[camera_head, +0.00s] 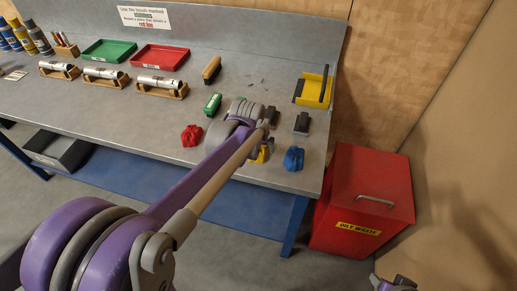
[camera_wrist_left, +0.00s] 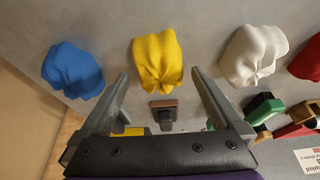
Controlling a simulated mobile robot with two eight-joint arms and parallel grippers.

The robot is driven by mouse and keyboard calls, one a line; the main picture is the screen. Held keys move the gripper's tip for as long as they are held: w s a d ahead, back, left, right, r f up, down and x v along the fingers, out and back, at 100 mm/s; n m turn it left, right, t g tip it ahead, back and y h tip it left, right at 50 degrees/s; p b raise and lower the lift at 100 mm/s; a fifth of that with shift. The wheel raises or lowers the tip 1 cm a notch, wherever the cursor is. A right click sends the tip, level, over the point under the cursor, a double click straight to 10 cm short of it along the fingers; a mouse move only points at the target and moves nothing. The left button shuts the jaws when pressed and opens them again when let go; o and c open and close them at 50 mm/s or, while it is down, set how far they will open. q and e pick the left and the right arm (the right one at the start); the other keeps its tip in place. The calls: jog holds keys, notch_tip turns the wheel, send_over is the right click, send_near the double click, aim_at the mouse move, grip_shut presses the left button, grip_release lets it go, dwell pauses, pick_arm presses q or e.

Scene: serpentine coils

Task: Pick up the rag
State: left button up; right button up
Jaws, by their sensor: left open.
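Several crumpled rags lie on the grey bench. The yellow rag (camera_wrist_left: 158,62) is just beyond and between my left fingertips in the wrist view; in the head view only part of it (camera_head: 261,155) shows beside my arm. The blue rag (camera_head: 294,158) is to its right, also seen in the wrist view (camera_wrist_left: 72,68). The white rag (camera_wrist_left: 254,55) shows only in the wrist view. The red rag (camera_head: 191,135) lies farther left. My left gripper (camera_wrist_left: 158,80) is open and empty, above the bench. A grey and purple part at the bottom right seems to be my right gripper (camera_head: 396,284).
A red bin (camera_head: 362,205) stands right of the bench. A yellow dustpan (camera_head: 314,91), a green block (camera_head: 212,103), a dark block (camera_head: 302,123) and a brush (camera_head: 211,68) lie around the rags. Green (camera_head: 108,51) and red (camera_head: 160,57) trays and metal cylinders on wooden stands are farther left.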

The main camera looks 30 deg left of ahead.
aim_at(258, 146)
pick_arm(q)
jog(key=shift+w+f, duration=0.15)
jog(key=shift+f, duration=0.4)
jog(key=c, duration=1.2)
jog(key=shift+r, duration=0.1)
jog(key=shift+c, duration=0.2)
notch_tip(258, 146, up, 10)
jog(key=shift+p, duration=0.35)
